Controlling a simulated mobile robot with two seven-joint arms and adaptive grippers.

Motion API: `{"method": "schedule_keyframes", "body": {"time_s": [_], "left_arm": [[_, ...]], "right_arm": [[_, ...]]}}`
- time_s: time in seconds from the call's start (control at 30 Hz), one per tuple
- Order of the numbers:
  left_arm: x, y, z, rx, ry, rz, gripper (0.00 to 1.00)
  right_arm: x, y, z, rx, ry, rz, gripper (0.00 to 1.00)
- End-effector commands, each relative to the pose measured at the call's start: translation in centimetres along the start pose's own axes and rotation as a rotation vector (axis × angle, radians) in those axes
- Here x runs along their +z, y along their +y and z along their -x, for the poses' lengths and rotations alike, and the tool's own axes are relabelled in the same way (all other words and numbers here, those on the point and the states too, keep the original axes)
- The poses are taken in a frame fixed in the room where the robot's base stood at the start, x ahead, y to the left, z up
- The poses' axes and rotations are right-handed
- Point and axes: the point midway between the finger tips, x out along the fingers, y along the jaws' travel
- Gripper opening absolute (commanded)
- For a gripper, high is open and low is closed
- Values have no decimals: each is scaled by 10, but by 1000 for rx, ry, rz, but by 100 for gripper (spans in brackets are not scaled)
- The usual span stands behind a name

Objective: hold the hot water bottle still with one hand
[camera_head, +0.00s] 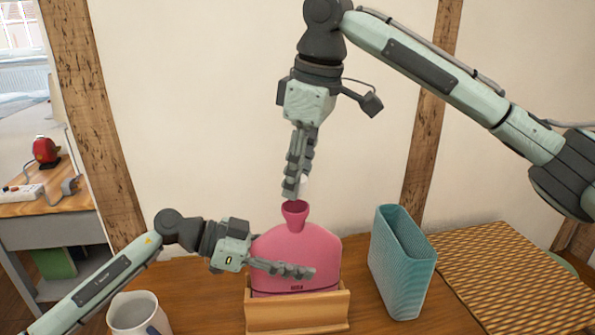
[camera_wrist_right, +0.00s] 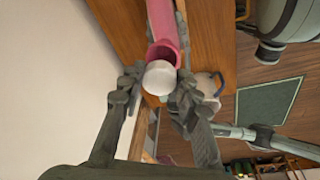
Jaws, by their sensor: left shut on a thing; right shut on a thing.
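The pink hot water bottle (camera_head: 315,245) stands upright in a wooden holder (camera_head: 297,316), its open funnel neck (camera_head: 294,212) facing up. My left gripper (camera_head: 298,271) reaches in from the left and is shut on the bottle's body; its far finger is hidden. My right gripper (camera_head: 297,186) points down just above the neck, shut on a white stopper (camera_head: 304,185). In the right wrist view the round stopper (camera_wrist_right: 160,77) sits between the fingertips, overlapping the edge of the pink neck (camera_wrist_right: 163,53). I cannot tell whether it touches the neck.
A teal ribbed container (camera_head: 402,265) stands right of the holder, with a woven mat (camera_head: 515,275) beyond it. A white jug (camera_head: 138,314) stands at the front left. A timber-framed wall is behind. A side desk (camera_head: 40,195) with a red item (camera_head: 46,151) is far left.

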Motion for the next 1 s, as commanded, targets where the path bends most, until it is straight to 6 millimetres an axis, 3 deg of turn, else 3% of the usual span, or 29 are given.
{"method": "schedule_keyframes", "body": {"time_s": [0.47,1.0], "left_arm": [[0,0,0,0,-1,0,0],[0,0,0,0,-1,0,0]], "right_arm": [[0,0,0,0,0,0,20],[3,-1,-17,0,1,0,20]]}}
